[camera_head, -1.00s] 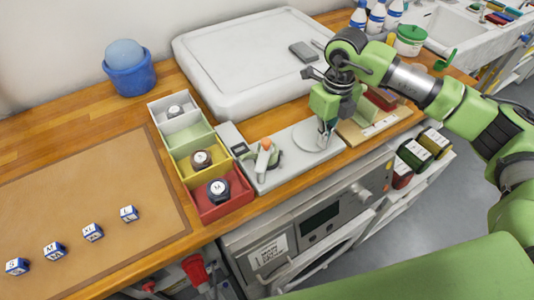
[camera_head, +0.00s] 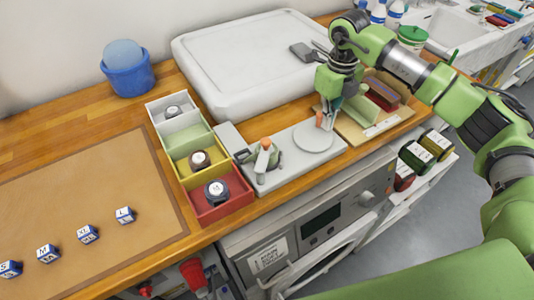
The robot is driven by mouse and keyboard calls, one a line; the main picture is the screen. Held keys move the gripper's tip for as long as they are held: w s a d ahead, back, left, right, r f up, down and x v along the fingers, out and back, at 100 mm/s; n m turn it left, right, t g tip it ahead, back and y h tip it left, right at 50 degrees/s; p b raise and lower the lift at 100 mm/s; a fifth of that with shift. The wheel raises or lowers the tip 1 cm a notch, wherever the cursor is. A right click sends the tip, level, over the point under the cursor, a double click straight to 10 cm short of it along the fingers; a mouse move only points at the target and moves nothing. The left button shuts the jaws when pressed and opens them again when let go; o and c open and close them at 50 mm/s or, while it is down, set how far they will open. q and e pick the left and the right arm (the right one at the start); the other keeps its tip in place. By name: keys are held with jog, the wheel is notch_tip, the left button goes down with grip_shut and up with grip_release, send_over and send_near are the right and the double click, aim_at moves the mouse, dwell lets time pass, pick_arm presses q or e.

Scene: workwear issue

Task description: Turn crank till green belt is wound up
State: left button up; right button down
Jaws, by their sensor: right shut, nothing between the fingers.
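A pale grey winding device (camera_head: 285,170) lies on the wooden counter. Its left part bears a small clamp-like piece with an orange knob (camera_head: 265,143) and a bit of green beside it, which may be the green belt. Its right part bears a round grey disc (camera_head: 312,139). A second orange knob (camera_head: 319,118), perhaps the crank handle, shows at the disc's far edge. My right gripper (camera_head: 327,124) points down at that far edge, next to this knob, shut and empty. I cannot tell whether it touches the knob. My left gripper is out of view.
A tray (camera_head: 243,204) with grey, green, yellow and red compartments holding rolled items stands to the left. Several lettered cubes (camera_head: 88,234) lie on a brown mat (camera_head: 70,190). A large white slab (camera_head: 250,70) lies behind. A wooden holder (camera_head: 375,128) stands right of the device.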

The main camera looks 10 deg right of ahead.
aim_at(298, 129)
jog(key=shift+w+a, duration=0.7)
jog(key=shift+w, duration=0.35)
jog(key=shift+w+a, duration=0.35)
jog(key=shift+a, duration=0.2)
jog(key=shift+w+a, duration=0.2)
jog(key=shift+a, duration=0.7)
jog(key=shift+s+a, duration=0.2)
jog(key=shift+a, duration=0.7)
jog(key=shift+s+a, duration=0.5)
jog(key=shift+a, duration=0.2)
jog(key=c, duration=2)
grip_release()
